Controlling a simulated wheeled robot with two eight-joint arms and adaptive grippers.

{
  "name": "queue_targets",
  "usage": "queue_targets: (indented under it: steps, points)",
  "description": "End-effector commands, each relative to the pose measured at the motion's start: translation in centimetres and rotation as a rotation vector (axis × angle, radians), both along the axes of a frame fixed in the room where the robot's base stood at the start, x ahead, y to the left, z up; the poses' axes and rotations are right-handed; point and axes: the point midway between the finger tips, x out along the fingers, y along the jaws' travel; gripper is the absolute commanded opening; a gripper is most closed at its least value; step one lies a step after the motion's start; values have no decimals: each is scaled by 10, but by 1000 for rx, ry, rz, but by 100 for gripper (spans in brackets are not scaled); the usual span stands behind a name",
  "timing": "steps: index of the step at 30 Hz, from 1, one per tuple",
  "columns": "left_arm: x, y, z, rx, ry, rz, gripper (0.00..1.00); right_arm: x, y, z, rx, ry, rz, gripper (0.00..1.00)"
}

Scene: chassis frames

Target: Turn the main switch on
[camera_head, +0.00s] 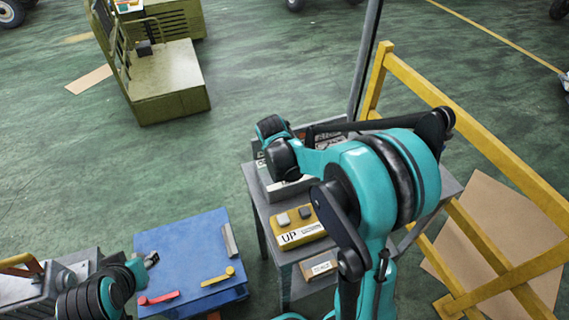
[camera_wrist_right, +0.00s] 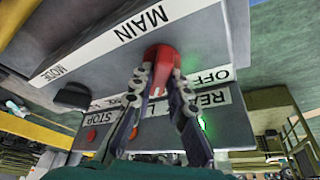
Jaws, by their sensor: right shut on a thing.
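The main switch (camera_wrist_right: 160,58) is a red knob under the "MAIN" label on a grey control panel (camera_wrist_right: 75,60) in the right wrist view. My right gripper (camera_wrist_right: 160,77) is shut on this red knob, with one finger on each side. An "OFF" label shows beside the knob. In the head view the panel (camera_head: 258,178) stands on a grey stand, and my right arm hides the switch and most of the right gripper. My left gripper (camera_head: 151,259) is over the left edge of the blue table; its fingers are too small to read.
A green light (camera_wrist_right: 200,123), a red "STOP" button (camera_wrist_right: 92,135) and a black mode knob (camera_wrist_right: 72,97) are on the panel. A yellow "UP" box (camera_head: 300,238) sits in front. A blue table (camera_head: 190,245) is left, a yellow railing (camera_head: 480,140) right.

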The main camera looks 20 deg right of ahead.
Motion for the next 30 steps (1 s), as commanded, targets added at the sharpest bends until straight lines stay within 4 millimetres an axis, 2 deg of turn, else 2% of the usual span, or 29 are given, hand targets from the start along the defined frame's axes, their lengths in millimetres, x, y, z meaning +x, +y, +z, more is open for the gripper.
queue_targets:
  steps: [9,23,24,26,30]
  points:
    - [0,0,-2,0,0,0,40,1,1,0,0,0,-96,0]
    - [0,0,-2,0,0,0,40,1,1,0,2,0,-111,0]
    - [0,0,-2,0,0,0,40,1,1,0,2,0,-111,18]
    - [0,0,-2,0,0,0,40,1,1,0,2,0,-111,34]
    - [0,0,-2,0,0,0,40,1,1,0,2,0,-110,36]
